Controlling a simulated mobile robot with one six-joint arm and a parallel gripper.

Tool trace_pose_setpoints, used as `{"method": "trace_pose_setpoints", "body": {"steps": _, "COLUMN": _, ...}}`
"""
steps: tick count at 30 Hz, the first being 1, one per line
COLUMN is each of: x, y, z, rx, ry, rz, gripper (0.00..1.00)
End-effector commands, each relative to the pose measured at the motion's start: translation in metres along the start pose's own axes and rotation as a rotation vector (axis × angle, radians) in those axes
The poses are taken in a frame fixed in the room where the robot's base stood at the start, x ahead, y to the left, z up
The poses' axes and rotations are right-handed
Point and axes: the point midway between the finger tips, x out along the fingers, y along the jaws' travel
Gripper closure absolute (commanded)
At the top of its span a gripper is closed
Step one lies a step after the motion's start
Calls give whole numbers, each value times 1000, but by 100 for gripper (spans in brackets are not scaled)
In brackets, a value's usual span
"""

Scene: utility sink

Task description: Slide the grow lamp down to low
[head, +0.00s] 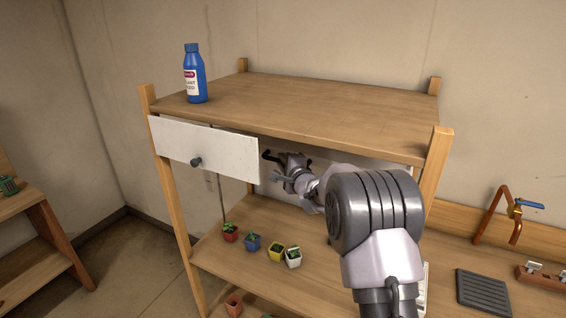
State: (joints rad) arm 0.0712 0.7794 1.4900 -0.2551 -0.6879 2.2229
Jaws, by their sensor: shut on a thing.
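The grow lamp is hard to make out. A pale strip (330,156) under the top shelf, behind my arm, may be part of it, but my arm hides most of that space. A thin dark upright rod (221,200) shows below the white drawer front. My gripper (274,157) is under the top shelf, just right of the drawer front. It is shut on a small dark handle-like part (267,154). I cannot see clearly what that part joins.
A blue bottle (195,75) stands on the top shelf (300,97). Several small potted plants (253,242) stand on the lower shelf (215,265). A copper tap (497,215) and dark grate (484,290) are at right.

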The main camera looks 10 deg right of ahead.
Motion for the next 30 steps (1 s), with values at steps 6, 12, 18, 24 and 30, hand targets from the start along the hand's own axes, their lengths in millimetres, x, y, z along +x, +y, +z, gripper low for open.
{"method": "trace_pose_setpoints", "body": {"steps": 6, "x": 0, "y": 0, "z": 0, "rx": 0, "ry": 0, "rz": 0, "gripper": 100}}
{"method": "trace_pose_setpoints", "body": {"steps": 12, "x": 0, "y": 0, "z": 0, "rx": 0, "ry": 0, "rz": 0, "gripper": 100}}
{"method": "trace_pose_setpoints", "body": {"steps": 18, "x": 0, "y": 0, "z": 0, "rx": 0, "ry": 0, "rz": 0, "gripper": 100}}
{"method": "trace_pose_setpoints", "body": {"steps": 24, "x": 0, "y": 0, "z": 0, "rx": 0, "ry": 0, "rz": 0, "gripper": 100}}
{"method": "trace_pose_setpoints", "body": {"steps": 30, "x": 1, "y": 6, "z": -1, "rx": 0, "ry": 0, "rz": 1, "gripper": 100}}
